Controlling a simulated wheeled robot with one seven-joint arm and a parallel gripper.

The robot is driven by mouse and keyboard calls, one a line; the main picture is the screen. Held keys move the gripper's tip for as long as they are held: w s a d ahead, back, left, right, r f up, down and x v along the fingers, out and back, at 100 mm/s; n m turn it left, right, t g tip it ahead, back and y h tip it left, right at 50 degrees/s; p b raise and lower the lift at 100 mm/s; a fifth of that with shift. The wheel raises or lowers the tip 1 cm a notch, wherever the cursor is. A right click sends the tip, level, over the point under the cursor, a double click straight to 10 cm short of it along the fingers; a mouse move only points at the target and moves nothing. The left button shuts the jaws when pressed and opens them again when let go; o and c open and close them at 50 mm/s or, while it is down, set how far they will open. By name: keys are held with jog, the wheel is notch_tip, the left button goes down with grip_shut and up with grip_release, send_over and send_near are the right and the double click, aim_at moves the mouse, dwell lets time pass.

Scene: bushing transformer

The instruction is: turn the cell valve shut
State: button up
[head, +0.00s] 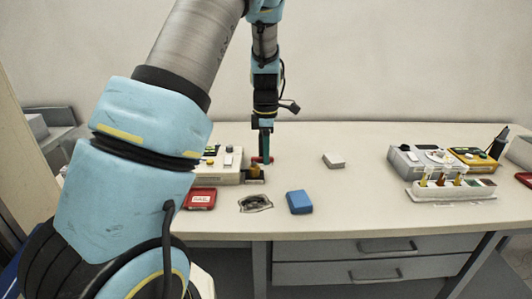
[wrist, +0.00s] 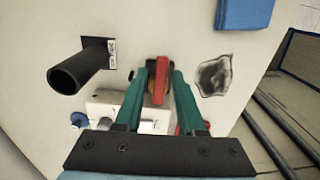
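The cell valve has a red handle (wrist: 160,82) with an orange body under it, in the wrist view between my finger tips. In the head view its red handle (head: 257,160) shows small at the right end of a cream unit (head: 226,177). My gripper (wrist: 164,68), with green fingers, reaches down over the valve. One finger stands on each side of the handle, and a narrow gap seems to show beside it. In the head view my gripper (head: 265,155) is right at the valve. The fingers hide part of the valve body.
A red box (head: 200,198), a dark grey patch (head: 255,203) and a blue block (head: 299,202) lie near the table's front. A black tube (wrist: 78,72) sticks up in the wrist view. Grey equipment (head: 425,160) and a vial rack (head: 450,190) stand at right.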

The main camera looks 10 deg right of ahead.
jog(key=shift+o, duration=0.6)
notch_tip(320, 180, up, 11)
jog(key=b, duration=0.2)
jog(key=shift+b, duration=0.3)
jog(key=shift+f, duration=0.1)
jog(key=s+a+f+m, duration=0.3)
jog(key=s+a+m, duration=0.5)
jog(key=a, duration=0.2)
jog(key=s+a+f+m+t, duration=0.1)
jog(key=s+a+f+m, duration=0.3)
jog(key=s+a+m, duration=0.4)
jog(key=a+m, duration=0.1)
jog(key=a, duration=0.1)
jog(key=shift+s+a+f+t, duration=0.25)
jog(key=shift+s+a+t, duration=0.05)
jog(key=shift+a, duration=0.05)
